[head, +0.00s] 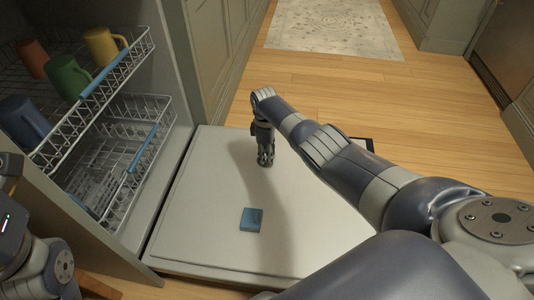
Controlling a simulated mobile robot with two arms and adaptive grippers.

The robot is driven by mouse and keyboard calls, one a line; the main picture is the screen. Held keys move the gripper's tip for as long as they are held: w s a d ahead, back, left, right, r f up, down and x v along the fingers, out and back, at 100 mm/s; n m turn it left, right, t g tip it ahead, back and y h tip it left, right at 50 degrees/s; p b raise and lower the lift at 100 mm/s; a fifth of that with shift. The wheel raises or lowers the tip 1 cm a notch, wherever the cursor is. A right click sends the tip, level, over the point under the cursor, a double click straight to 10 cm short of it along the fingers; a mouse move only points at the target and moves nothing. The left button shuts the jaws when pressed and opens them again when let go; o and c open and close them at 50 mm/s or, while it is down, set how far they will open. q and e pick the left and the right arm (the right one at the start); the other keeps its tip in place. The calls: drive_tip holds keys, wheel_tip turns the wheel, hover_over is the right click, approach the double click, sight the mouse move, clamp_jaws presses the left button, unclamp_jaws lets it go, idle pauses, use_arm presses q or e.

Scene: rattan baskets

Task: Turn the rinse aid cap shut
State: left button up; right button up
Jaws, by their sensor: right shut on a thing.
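The open dishwasher door (190,240) lies flat as a pale panel in the head view. My right gripper (266,162) points down at the far middle part of the door. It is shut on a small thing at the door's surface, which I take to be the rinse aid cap. The fingers hide the cap, so I cannot tell how it is turned. A part of my left arm shows at the lower left edge; its gripper fingers are not in view.
Wooden floor (390,95) lies clear beyond.

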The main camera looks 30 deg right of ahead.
sight(266, 156)
drive_tip(key=o, duration=1)
drive_tip(key=shift+c, duration=0.2)
drive_tip(key=shift+r, duration=0.2)
wheel_tip(266, 156, up, 12)
drive_tip(key=shift+w+a+f, duration=0.15)
drive_tip(key=shift+a, duration=0.05)
drive_tip(key=shift+f, duration=0.1)
